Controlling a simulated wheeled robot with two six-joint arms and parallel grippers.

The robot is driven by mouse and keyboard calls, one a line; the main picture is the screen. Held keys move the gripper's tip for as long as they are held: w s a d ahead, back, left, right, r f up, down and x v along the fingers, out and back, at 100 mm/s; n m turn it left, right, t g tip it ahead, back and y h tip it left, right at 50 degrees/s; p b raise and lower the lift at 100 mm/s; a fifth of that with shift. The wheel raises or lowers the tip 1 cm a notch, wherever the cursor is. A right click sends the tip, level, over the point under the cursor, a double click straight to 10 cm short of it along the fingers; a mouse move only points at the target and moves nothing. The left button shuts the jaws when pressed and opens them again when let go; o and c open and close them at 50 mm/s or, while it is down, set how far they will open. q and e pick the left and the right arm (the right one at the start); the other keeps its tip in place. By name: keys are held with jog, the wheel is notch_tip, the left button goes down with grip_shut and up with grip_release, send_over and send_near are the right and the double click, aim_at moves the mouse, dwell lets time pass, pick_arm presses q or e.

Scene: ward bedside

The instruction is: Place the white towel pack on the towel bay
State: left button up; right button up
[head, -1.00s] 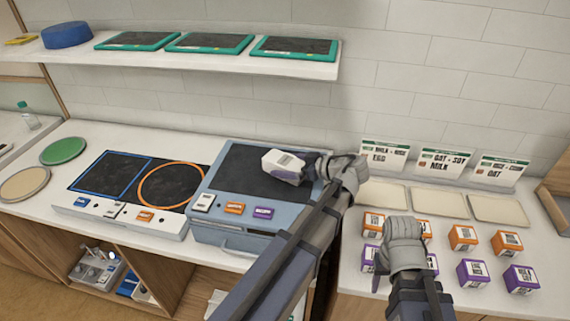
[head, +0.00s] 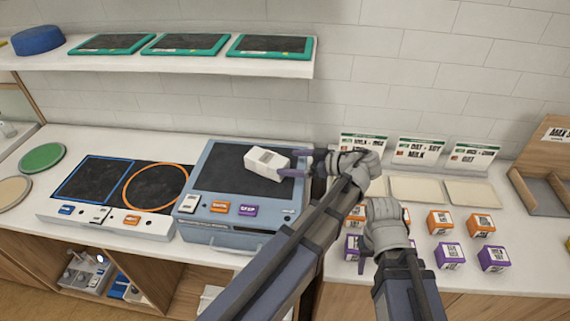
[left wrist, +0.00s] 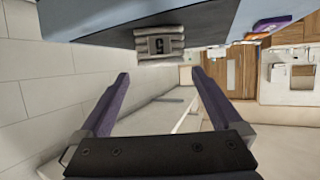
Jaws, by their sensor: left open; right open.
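The white towel pack (head: 264,161) lies on the dark top of a blue-grey unit (head: 228,236).
A panel with a blue square and an orange circle (head: 122,180) lies left of the unit. Several orange and purple boxes (head: 450,252) stand at the right, before beige pads (head: 416,190) and sign cards. A wooden rack (head: 540,190) stands far right. A shelf (head: 200,62) hangs above.

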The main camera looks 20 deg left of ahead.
aim_at(278, 161)
pick_arm(q)
jog(key=shift+x, duration=1.05)
jog(key=shift+w, duration=0.1)
jog(key=shift+b+x, duration=0.45)
jog(key=shift+x, duration=0.45)
jog(key=shift+a+f, duration=0.1)
jog(key=shift+a, duration=0.2)
jog(key=shift+a+f, duration=0.2)
jog(key=shift+a, duration=0.3)
jog(key=b+x, duration=0.1)
jog(key=x, duration=0.3)
jog(key=shift+a+r+b, duration=0.1)
jog(key=shift+a+b, duration=0.05)
jog(key=shift+b, duration=0.25)
jog(key=c, duration=1.5)
pick_arm(e)
notch_tip(278, 161, down, 3)
jog(key=shift+f, duration=0.15)
pick_arm(q)
jog(key=shift+r, duration=0.15)
